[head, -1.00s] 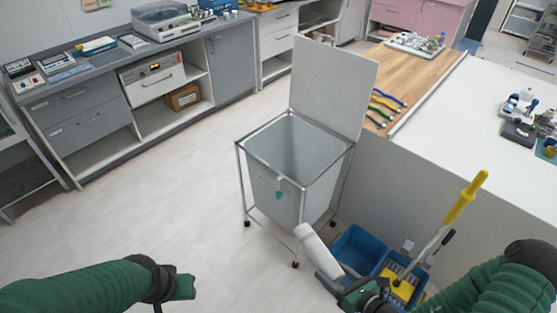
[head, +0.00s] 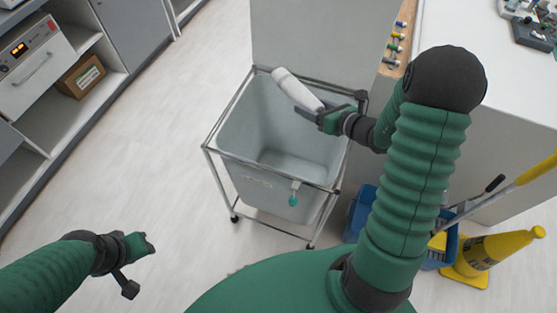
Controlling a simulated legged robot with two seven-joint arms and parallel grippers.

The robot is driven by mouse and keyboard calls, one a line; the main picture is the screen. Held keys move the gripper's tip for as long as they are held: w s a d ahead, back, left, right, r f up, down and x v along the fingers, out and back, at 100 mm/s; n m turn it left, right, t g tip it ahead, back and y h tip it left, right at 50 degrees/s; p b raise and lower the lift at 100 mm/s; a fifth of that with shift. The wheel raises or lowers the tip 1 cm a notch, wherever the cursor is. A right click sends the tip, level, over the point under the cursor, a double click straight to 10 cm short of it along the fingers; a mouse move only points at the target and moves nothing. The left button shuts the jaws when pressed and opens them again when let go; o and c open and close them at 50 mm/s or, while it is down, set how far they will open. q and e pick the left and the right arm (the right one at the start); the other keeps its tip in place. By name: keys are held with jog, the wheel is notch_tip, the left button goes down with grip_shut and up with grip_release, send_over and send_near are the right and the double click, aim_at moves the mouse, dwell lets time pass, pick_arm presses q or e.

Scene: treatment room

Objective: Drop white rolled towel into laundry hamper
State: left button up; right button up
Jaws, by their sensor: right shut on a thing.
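The white rolled towel (head: 295,88) is held in my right gripper (head: 325,116), which is shut on its near end. The towel is tilted and lies over the opening of the laundry hamper, near its back edge. The hamper (head: 238,150) is a grey bin in a metal frame on casters, with its lid (head: 310,38) raised at the back. The inside that I can see looks empty. My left gripper (head: 145,243) is low at the left, away from the hamper; its fingers are too small to tell apart.
A blue mop bucket (head: 362,212) and a yellow cone (head: 495,252) stand right of the hamper. A white counter (head: 450,30) is at the upper right. Cabinets with a cardboard box (head: 80,82) line the left. The floor between is clear.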

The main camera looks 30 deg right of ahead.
jog(key=shift+d+r, duration=0.1)
jog(key=shift+r, duration=0.2)
jog(key=shift+f, duration=0.15)
notch_tip(320, 180, down, 6)
jog(key=b, duration=0.4)
jog(key=shift+r, duration=0.25)
jog(key=o, duration=1.5)
